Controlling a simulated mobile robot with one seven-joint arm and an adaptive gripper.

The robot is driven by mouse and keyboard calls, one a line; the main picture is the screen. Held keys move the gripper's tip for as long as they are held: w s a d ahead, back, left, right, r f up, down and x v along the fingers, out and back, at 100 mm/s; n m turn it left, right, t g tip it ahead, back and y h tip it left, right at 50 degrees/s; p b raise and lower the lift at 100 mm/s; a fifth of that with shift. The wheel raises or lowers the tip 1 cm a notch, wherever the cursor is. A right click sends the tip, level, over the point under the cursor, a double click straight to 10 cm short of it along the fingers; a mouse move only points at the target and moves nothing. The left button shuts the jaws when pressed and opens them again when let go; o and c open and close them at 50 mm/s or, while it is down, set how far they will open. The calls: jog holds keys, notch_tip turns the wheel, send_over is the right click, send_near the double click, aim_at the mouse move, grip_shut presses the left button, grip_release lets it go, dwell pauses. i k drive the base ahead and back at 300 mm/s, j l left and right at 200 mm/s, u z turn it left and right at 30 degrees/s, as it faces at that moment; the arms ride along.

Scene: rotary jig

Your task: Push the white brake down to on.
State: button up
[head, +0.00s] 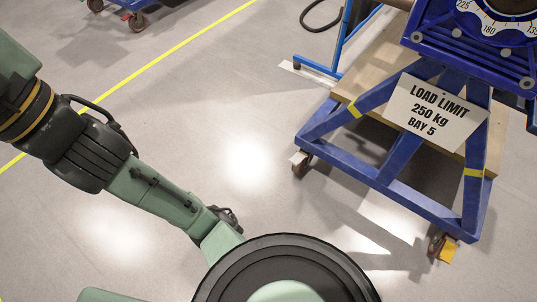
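The white brake (299,157) is a small pale pedal at the left front caster of the blue jig frame (402,187), near the picture's middle. It is too small to tell whether it is up or down. My green arm comes in from the upper left and runs down toward the bottom middle, well left of the brake. My gripper's fingers cannot be made out. Nothing of mine touches the brake.
A yellow brake (448,248) sits at the frame's front right caster. A load limit sign (434,110) hangs on the frame, below a blue rotary head with a dial (500,22). Blue carts stand behind. Grey floor (245,130) between arm and frame is clear.

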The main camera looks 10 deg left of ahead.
aim_at(295, 160)
jog(key=i+l+z, duration=0.1)
jog(key=i, duration=0.35)
jog(key=i+l+z, duration=0.1)
jog(key=i+l, duration=0.15)
jog(key=i, duration=0.25)
